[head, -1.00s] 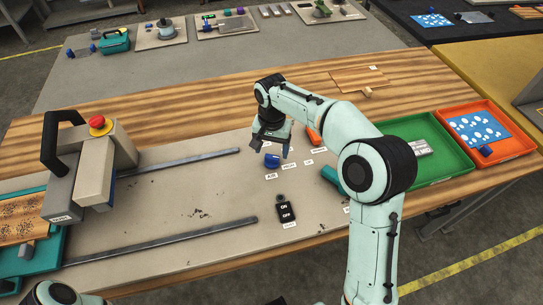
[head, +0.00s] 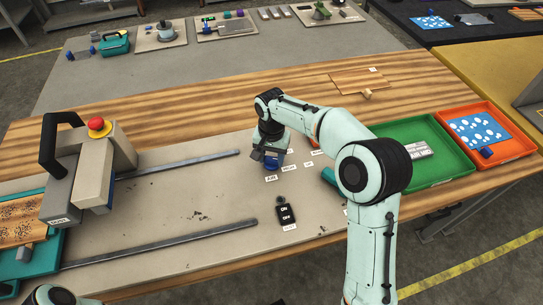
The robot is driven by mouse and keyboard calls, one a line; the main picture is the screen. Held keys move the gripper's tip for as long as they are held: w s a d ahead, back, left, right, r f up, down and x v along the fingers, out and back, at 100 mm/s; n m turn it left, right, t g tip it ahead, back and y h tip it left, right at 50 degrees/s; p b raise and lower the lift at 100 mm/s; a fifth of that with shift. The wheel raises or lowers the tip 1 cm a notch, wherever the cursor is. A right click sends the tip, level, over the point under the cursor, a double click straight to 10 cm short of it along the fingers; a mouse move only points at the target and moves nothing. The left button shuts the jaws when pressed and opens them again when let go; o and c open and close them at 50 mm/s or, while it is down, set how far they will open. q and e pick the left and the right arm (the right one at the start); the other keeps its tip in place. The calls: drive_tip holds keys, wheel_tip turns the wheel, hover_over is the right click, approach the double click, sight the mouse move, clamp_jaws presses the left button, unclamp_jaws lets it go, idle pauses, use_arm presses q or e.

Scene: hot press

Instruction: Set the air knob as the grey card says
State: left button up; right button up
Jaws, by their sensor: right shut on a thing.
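The blue air knob (head: 270,165) stands on the grey base plate above the white AIR label (head: 271,178). My right gripper (head: 271,158) is over the knob, shut on it, and hides much of it. Which way the knob points cannot be made out. A grey-and-white card (head: 418,150) lies in the green tray (head: 441,171) at the right; its print is too small to read. Only a rounded part of my left arm shows at the bottom left; its gripper is out of view.
The black ON/OFF switch (head: 286,212) sits in front of the knob. The press head (head: 92,165) with a red button stands at the left, by two metal rails (head: 160,243). An orange tray (head: 508,146) is at the far right. Plate between the rails is clear.

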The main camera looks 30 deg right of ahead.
use_arm(q)
drive_tip(key=shift+w+r, duration=0.1)
drive_tip(key=shift+r, duration=0.05)
use_arm(e)
drive_tip(key=n+p, duration=0.2)
drive_tip(key=n, duration=0.3)
drive_tip(key=shift+s+d+n, duration=0.1)
drive_tip(key=shift+n, duration=0.3)
use_arm(q)
drive_tip(key=w+r, duration=0.1)
drive_tip(key=r+p, duration=0.1)
drive_tip(key=w+r, duration=0.1)
drive_tip(key=r, duration=0.1)
drive_tip(key=shift+w, duration=0.3)
use_arm(e)
drive_tip(key=n, duration=0.5)
drive_tip(key=shift+d+n, duration=0.15)
drive_tip(key=shift+n, duration=0.25)
drive_tip(key=o, duration=1.1)
drive_tip(key=shift+c, duration=0.2)
